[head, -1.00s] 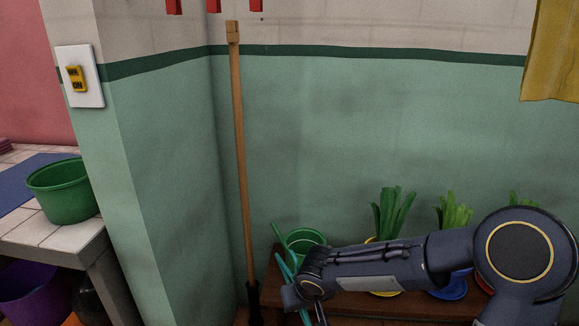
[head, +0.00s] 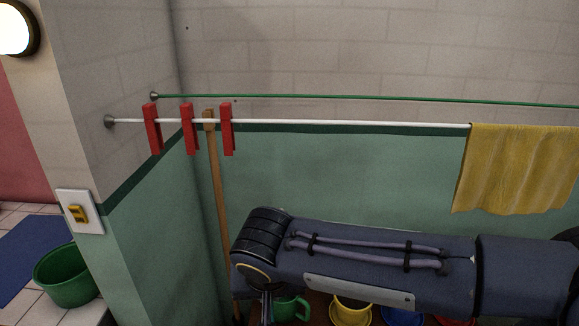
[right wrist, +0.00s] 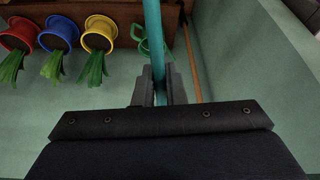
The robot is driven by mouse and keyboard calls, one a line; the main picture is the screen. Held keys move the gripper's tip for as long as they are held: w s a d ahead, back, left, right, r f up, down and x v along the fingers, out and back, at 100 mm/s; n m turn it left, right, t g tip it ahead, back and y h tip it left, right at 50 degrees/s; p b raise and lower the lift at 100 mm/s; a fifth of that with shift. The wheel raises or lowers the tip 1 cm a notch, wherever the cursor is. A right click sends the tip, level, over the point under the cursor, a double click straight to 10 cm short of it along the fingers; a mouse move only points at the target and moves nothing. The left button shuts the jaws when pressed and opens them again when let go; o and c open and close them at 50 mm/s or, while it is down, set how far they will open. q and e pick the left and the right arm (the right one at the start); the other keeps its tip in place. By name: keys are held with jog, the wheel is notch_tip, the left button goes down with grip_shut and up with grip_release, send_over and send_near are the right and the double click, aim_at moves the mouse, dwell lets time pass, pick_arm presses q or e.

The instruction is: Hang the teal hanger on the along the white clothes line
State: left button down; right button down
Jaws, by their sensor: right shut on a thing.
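The white clothes line (head: 340,123) runs across the head view from a wall mount at the left to behind a yellow towel at the right. In the right wrist view my right gripper (right wrist: 160,92) is shut on a teal bar, part of the teal hanger (right wrist: 154,35); the rest of the hanger is out of that picture. In the head view my right arm crosses the lower right, below the line, and its gripper and the hanger are not clearly visible. My left gripper is not in view.
Several red clothespins (head: 189,128) hang at the line's left end. The yellow towel (head: 515,170) hangs at its right. The line between is clear. A green line (head: 350,98) runs behind and higher. A wooden pole (head: 220,190) leans in the corner. Potted plants (right wrist: 62,38) stand below.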

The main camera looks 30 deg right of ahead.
jog(key=s+r+m+p, duration=0.1)
jog(key=s+r+p, duration=0.4)
jog(key=r, duration=0.5)
jog(key=s+r+m+p, duration=0.1)
jog(key=s+r+p, duration=0.3)
jog(key=r+p, duration=0.5)
jog(key=w+d, duration=0.4)
jog(key=w, duration=0.3)
jog(key=w+d+f+b, duration=0.1)
jog(key=w+d, duration=0.2)
jog(key=w, duration=0.4)
jog(key=shift+d+h, duration=0.3)
jog(key=shift+d, duration=0.05)
jog(key=shift+f, duration=0.1)
jog(key=c, duration=1.4)
grip_release()
